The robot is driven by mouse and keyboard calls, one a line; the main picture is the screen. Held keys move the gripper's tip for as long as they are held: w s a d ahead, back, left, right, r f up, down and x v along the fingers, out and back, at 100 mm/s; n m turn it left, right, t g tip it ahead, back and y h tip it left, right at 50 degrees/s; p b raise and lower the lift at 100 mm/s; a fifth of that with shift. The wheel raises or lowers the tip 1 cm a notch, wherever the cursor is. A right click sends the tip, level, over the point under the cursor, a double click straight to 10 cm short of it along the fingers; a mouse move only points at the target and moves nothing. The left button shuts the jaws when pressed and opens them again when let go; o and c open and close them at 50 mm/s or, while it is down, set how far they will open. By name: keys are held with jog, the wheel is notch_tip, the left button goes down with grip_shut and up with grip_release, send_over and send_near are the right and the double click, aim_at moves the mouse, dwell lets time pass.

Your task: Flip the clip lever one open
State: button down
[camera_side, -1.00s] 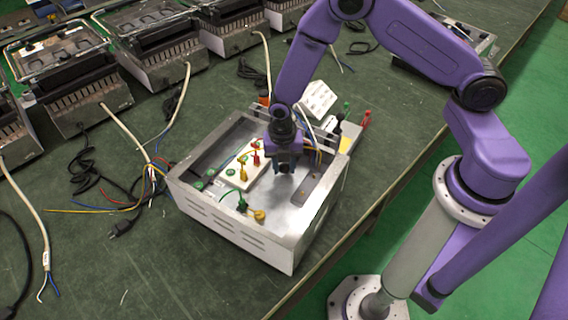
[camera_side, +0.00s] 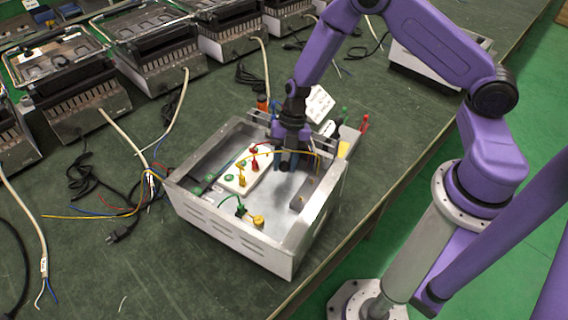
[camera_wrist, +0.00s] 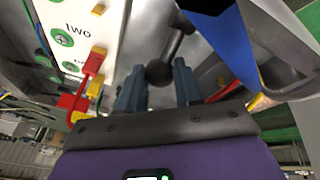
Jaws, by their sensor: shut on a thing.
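My gripper (camera_side: 288,167) is low inside the box, right of the plate. In the wrist view the fingertips of my gripper (camera_wrist: 158,76) are on either side of a grey lever (camera_wrist: 172,45) with a rounded end and are shut on it. Which numbered lever this is cannot be read. The gripper hides part of the box floor in the side view.
A yellow wire (camera_side: 262,152) arches by my gripper. A green lead with a yellow clip (camera_side: 258,219) lies at the near wall of the box. Loose cables and similar units (camera_side: 85,100) stand at the back left. The bench's right edge is close to the box.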

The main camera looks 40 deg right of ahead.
jog(key=shift+w+d+r+y, duration=0.15)
jog(key=shift+d+r+y, duration=0.2)
jog(key=shift+y, duration=0.55)
jog(key=shift+d, duration=0.1)
jog(key=c, duration=0.8)
grip_release()
jog(key=shift+g, duration=0.3)
jog(key=shift+o, duration=0.2)
jog(key=shift+r, duration=0.1)
jog(key=v, duration=1.7)
jog(key=shift+d, duration=0.3)
